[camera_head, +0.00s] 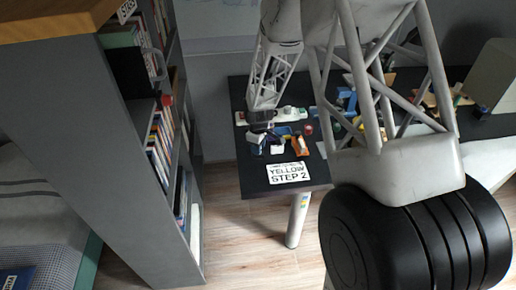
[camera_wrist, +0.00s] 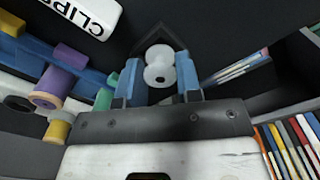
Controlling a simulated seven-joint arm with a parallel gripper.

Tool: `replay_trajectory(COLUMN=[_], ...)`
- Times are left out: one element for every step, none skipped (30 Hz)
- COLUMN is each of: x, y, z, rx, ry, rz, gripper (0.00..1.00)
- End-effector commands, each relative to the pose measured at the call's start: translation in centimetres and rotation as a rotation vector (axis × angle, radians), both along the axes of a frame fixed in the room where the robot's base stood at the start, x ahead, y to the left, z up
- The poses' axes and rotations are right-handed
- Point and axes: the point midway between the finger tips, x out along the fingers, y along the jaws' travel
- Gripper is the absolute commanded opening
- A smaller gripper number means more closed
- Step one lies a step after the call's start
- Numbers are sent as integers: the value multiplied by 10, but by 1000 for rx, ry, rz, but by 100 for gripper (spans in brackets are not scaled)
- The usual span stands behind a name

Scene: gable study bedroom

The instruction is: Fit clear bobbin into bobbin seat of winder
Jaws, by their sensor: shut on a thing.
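My gripper (camera_wrist: 158,72) is shut on a pale, whitish spool-shaped piece, which I take for the clear bobbin (camera_wrist: 159,66). The bobbin sits between the two blue fingers in the wrist view, with its round end facing the camera. In the head view my gripper (camera_head: 266,140) is low over the near left part of the dark desk, and the bobbin is too small to make out. I cannot clearly identify the winder or its bobbin seat. Small blue, white and orange pieces lie close to the gripper in the head view.
The dark desk (camera_head: 256,181) carries a "YELLOW STEP 2" card (camera_head: 288,172) near its front edge. A white and green item (camera_head: 289,114) lies behind the gripper. The wrist view shows purple (camera_wrist: 52,86) and yellow (camera_wrist: 58,127) spools and a "CLIPS" box (camera_wrist: 88,14). A bookshelf (camera_head: 150,170) stands left.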

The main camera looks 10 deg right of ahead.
Motion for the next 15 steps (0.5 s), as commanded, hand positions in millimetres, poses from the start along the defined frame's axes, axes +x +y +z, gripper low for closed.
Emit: replay_trajectory(x=[0,0,1,1,1,1,1,-4,-10,-14,-18,-24,-29,-34,-40], y=[0,0,0,0,0,0,0,0,-1,-1,-2,-2,-3,-3,-4], z=[4,7,11,15,19,24,28,28,27,28,29,29,29,30,31], rx=[0,0,1,0,0,1,1,-1,0,0,-1,-1,0,-1,0], ry=[-1,-2,-3,-4,-4,-3,-3,-1,0,0,-1,-1,0,-1,-1], rz=[0,0,0,0,0,0,0,0,0,0,0,0,0,0,0], gripper=[10,10,10,10,10,10,10,10,10,10,10,10,10,10,10])
